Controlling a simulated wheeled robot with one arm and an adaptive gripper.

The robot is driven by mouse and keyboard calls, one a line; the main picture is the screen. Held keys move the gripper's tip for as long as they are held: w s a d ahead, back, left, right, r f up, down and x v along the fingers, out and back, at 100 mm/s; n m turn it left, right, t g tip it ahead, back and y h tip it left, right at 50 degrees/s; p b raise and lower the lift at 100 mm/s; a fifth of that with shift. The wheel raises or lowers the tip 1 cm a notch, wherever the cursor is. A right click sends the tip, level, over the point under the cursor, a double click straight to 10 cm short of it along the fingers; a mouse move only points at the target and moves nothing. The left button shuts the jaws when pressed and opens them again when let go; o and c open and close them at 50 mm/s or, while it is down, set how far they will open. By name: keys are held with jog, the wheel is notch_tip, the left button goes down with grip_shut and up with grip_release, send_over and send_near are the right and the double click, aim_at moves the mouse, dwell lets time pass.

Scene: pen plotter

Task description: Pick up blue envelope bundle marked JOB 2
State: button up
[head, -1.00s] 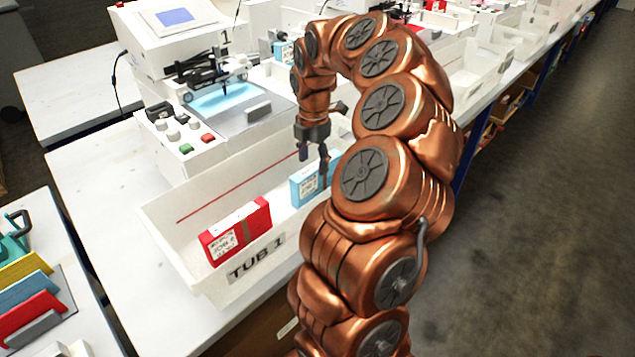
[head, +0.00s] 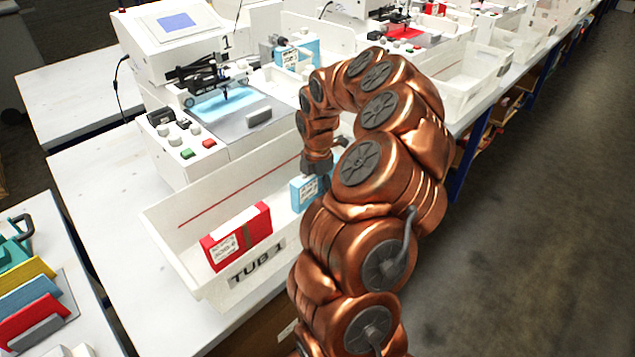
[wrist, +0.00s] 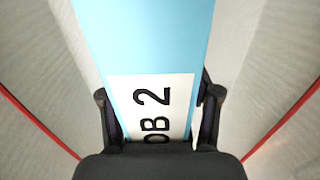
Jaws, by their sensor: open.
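The blue envelope bundle (head: 303,191) stands in the white tub marked TUB 1 (head: 197,281), partly hidden behind my arm in the head view. In the wrist view the blue bundle (wrist: 140,35) fills the middle, with a white label reading "OB 2", its first letter cut off. My gripper (wrist: 160,115) is open, with one dark finger on each side of the bundle. I cannot tell whether the fingers touch it. In the head view the fingertips are mostly hidden beside the bundle.
A red bundle (head: 236,237) stands in the same tub, to the left. A plotter (head: 190,60) with a control panel is behind the tub. Colored folders (head: 30,295) stand in a rack at the left. Another white tub (head: 468,82) is at the upper right.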

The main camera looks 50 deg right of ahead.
jog(key=shift+c, duration=0.2)
grip_shut()
dwell(0.3)
jog(key=shift+r, duration=0.1)
